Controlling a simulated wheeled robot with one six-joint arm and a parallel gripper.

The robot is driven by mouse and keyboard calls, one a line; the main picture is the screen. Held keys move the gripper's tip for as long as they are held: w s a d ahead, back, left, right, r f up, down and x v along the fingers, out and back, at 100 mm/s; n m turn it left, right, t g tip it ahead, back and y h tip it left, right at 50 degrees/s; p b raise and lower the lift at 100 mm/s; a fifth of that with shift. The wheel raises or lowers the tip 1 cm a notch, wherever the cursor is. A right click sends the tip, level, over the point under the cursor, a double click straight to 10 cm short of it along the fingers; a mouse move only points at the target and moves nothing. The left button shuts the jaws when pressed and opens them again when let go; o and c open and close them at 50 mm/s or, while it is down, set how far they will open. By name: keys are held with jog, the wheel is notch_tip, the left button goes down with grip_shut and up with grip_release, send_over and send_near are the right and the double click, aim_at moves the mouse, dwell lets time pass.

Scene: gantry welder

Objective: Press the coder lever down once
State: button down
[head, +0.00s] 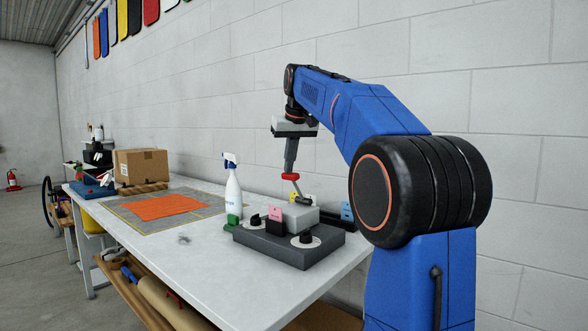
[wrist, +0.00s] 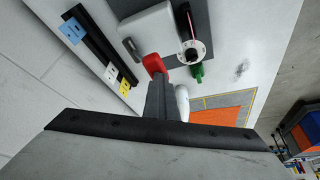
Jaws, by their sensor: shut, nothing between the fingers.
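The coder lever is a short metal rod with a red knob (head: 291,177) at its end, raised at a tilt above a light grey box (head: 300,217) on a dark grey base (head: 290,245). In the wrist view the red knob (wrist: 153,63) shows just past my fingertips, with part of the rod beside the pale box (wrist: 147,27). My gripper (head: 290,169) is shut and empty, pointing down with its tips right at the top of the knob. In the wrist view the gripper (wrist: 156,84) overlaps the knob's near edge; I cannot tell whether they touch.
A white spray bottle (head: 233,190) stands close behind, left of the box. An orange mat (head: 165,207) and a cardboard box (head: 140,166) lie farther left. The white tabletop (head: 185,255) is clear in front.

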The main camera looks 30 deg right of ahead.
jog(key=shift+f, duration=1.15)
jog(key=shift+s+f, duration=0.1)
jog(key=shift+f, duration=0.05)
jog(key=shift+s+a+f, duration=0.25)
jog(key=shift+a+f, duration=0.45)
notch_tip(320, 180, up, 11)
jog(key=shift+w+r, duration=0.15)
jog(key=shift+r, duration=0.05)
dwell(0.7)
